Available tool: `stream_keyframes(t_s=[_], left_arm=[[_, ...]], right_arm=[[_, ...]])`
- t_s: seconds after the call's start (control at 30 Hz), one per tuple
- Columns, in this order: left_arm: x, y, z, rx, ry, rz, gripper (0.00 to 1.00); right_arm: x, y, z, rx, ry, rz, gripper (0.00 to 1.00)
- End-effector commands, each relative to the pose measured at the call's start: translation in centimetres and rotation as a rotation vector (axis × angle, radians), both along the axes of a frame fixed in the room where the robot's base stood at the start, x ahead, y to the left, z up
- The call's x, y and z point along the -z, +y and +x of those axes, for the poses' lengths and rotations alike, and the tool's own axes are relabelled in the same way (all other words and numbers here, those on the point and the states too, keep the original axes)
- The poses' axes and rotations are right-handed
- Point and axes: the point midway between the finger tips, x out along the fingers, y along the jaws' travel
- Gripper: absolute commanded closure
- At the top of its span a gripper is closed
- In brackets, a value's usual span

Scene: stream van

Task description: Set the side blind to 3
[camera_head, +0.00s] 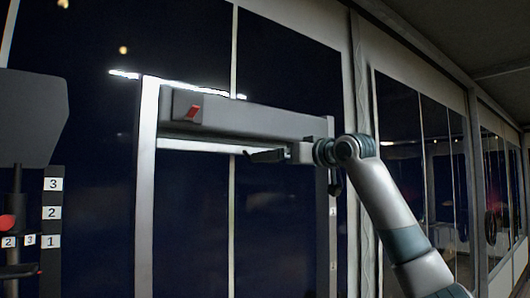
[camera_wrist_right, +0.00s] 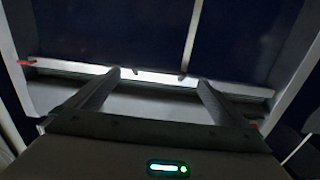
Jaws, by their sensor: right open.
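The side blind appears as a wide dark grey bar (camera_head: 250,120) across a pale upright frame (camera_head: 146,190), with a red pointer (camera_head: 193,112) near its left end. It sits near the frame's top; dark glass shows below. A strip on the right post carries small marks (camera_head: 332,210) too small to read. My right gripper (camera_head: 258,155) is just below the bar's right part in the head view. In the right wrist view its fingers (camera_wrist_right: 160,80) are wide apart with nothing gripped, in front of the pale bar (camera_wrist_right: 150,101); contact cannot be told. My left gripper is out of view.
At the left edge stands a black strip with labels 3, 2 and 1 (camera_head: 52,213), beside a red knob (camera_head: 6,222) and a dark panel (camera_head: 30,118). A window wall (camera_head: 415,130) runs along the right. Clear space lies below the bar inside the frame.

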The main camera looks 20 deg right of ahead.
Motion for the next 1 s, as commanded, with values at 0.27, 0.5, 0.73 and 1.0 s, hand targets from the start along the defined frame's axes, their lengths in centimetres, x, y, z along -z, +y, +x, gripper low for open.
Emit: stream_keyframes(t_s=[0.27,0.5,0.73,1.0], left_arm=[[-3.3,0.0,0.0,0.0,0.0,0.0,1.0],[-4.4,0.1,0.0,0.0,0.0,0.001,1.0],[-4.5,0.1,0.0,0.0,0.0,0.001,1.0],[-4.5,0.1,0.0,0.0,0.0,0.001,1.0]], right_arm=[[-0.3,1.6,4.3,-0.001,0.003,0.0,0.0],[-0.2,2.2,6.2,0.0,0.001,0.001,0.0],[0.0,2.4,6.6,0.0,-0.001,0.0,0.0],[0.0,2.4,6.6,0.0,0.0,0.0,0.21]])
